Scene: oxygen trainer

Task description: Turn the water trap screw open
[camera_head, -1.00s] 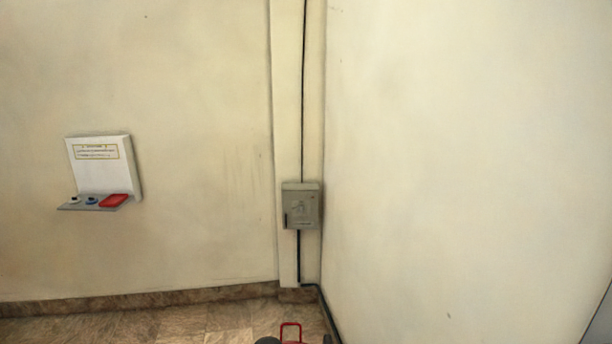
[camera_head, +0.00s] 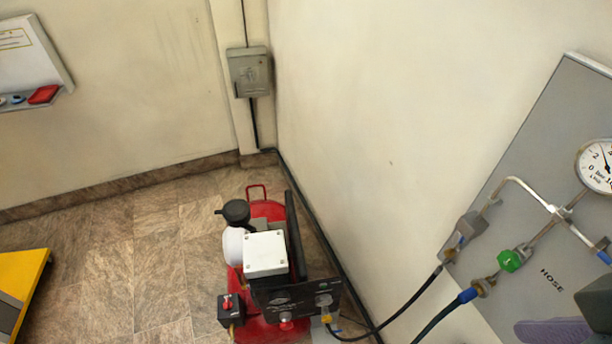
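A red compressor (camera_head: 268,212) stands on the floor against the wall, seen from above. A small clear fitting with a yellow lower part (camera_head: 325,308) sits at its front right and may be the water trap; I cannot make out its screw. A tilted grey panel (camera_head: 520,190) on the right wall carries metal pipes, a green valve knob (camera_head: 510,261), a round gauge (camera_head: 597,166) and the label HOSE. A dark block (camera_head: 597,300) and a purple flat part (camera_head: 553,331) show at the lower right; I cannot tell what they are.
Black and blue hoses (camera_head: 433,318) run at the panel's lower left. A grey box (camera_head: 249,72) hangs at the wall corner, and a shelf with a red item (camera_head: 44,94) at the upper left. A yellow object (camera_head: 22,282) stands at lower left. The tiled floor between is clear.

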